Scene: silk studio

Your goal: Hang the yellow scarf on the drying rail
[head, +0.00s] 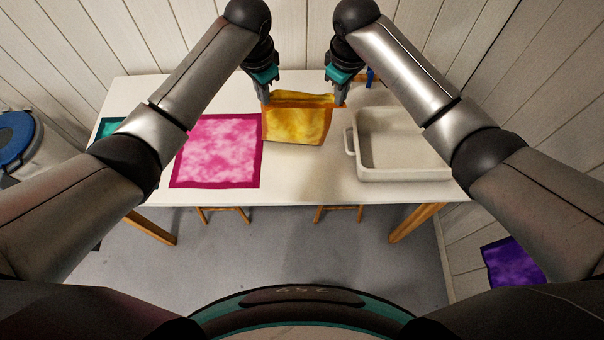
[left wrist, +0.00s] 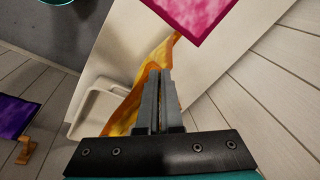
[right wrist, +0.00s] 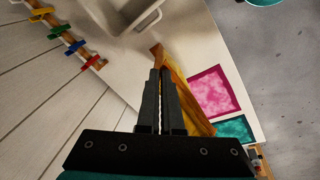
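The yellow scarf (head: 298,122), with an orange border, hangs spread between my two grippers above the white table, its top edge sagging slightly. My left gripper (head: 265,96) is shut on its top left corner and my right gripper (head: 340,98) on its top right corner. The scarf also shows behind the closed fingers in the left wrist view (left wrist: 125,108) and the right wrist view (right wrist: 190,100). A wooden bar with coloured pegs (right wrist: 66,40) is at the wall in the right wrist view; I cannot tell whether it is the drying rail.
A pink scarf (head: 218,150) lies flat on the table (head: 320,188), left of the yellow one. A teal cloth (head: 108,127) is farther left. A white basin (head: 400,172) stands at the right. A purple cloth (head: 513,262) is low at the right. A blue-lidded bin (head: 18,140) stands left.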

